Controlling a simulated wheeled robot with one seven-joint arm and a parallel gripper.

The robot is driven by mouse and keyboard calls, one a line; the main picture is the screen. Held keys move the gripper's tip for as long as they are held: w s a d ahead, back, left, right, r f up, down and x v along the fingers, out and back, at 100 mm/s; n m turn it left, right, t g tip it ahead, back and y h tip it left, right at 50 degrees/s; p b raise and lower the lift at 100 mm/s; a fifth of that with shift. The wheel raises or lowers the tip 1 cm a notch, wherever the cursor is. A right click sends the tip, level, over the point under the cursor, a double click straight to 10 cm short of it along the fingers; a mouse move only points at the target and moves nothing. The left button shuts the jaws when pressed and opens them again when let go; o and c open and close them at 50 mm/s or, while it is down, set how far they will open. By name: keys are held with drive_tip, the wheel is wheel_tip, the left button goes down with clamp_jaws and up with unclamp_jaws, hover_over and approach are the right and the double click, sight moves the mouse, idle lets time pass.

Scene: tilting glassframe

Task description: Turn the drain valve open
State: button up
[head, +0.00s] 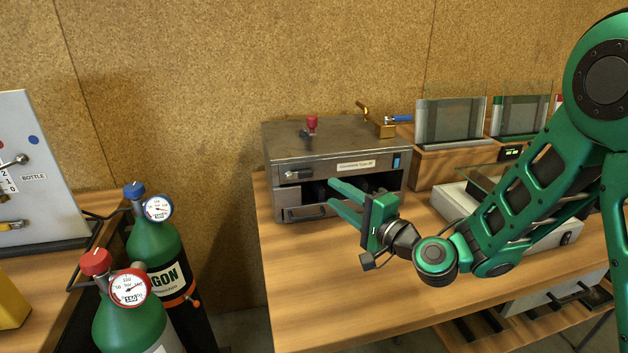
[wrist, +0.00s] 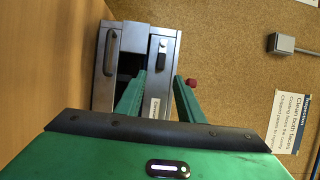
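A brass valve body (head: 384,128) with a blue lever (head: 400,118) stands at the back right of a grey metal box (head: 285,150). A red knob (head: 312,122) stands on top of the box and also shows in the wrist view (wrist: 191,83). No label marks which one is the drain valve. My gripper (head: 331,193) is open and empty in front of the box, its fingers pointing toward the box's front. In the wrist view my gripper's fingertips (wrist: 160,76) are spread apart. The brass valve is not visible in the wrist view.
Glass panes in stands (head: 450,120) are at the back right. A green argon bottle (head: 150,245) with a gauge and another green bottle (head: 125,325) stand at the left. The wooden table (head: 320,290) is clear in front of the box.

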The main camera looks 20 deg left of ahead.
sight(308, 175)
drive_tip(key=x, duration=1)
clamp_jaws()
drive_tip(key=shift+a+r, duration=0.1)
